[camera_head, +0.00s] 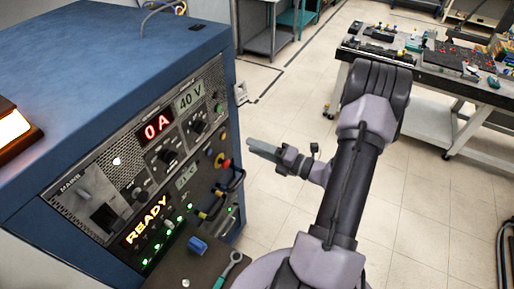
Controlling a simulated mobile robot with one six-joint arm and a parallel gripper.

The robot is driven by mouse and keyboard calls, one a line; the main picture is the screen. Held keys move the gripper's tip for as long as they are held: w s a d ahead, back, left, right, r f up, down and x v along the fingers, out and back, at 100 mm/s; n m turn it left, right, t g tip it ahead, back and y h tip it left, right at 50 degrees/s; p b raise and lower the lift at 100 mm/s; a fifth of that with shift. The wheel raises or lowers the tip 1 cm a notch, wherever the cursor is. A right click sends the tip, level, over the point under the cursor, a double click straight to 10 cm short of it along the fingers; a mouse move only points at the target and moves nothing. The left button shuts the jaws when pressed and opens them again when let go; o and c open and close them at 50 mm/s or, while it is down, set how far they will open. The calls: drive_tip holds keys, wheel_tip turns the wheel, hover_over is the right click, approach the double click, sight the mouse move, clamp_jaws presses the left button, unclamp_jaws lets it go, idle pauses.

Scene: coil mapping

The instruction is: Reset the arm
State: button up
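My arm rises from the bottom of the head view, bends at the top and comes back down on its far side. My gripper (264,149) points left toward the blue power cabinet (110,60), over the open floor. It is apart from the cabinet's front panel. The fingers look slim and grey, seen from the side; whether they are open or shut does not show. Nothing visible is held in them.
The cabinet panel shows a red "0 A" display (157,128), a "40 V" display (190,96) and a lit "READY" sign (146,221). A wrench (228,268) lies at the bottom. A cluttered workbench (425,75) stands back right. Tiled floor (425,205) is clear on the right.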

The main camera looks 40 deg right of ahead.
drive_tip(key=shift+s, duration=0.1)
idle(0.3)
drive_tip(key=s+a+n+g+y+b, duration=0.2)
drive_tip(key=a+n+g+y+b, duration=0.65)
drive_tip(key=a+n, duration=1.05)
drive_tip(key=s+a+f+n+g+h+b, duration=0.1)
drive_tip(key=s+a+n+h+b, duration=0.3)
drive_tip(key=n, duration=0.7)
drive_tip(key=s+a+f+n+g+h+b, duration=0.1)
drive_tip(key=s+a+f+n+h+b, duration=0.3)
drive_tip(key=s+n+h+b, duration=0.4)
drive_tip(key=n+b, duration=0.2)
drive_tip(key=n, duration=0.2)
drive_tip(key=shift+s+a+f+g+h+b, duration=0.15)
drive_tip(key=shift+s+f+g+h+b, duration=0.2)
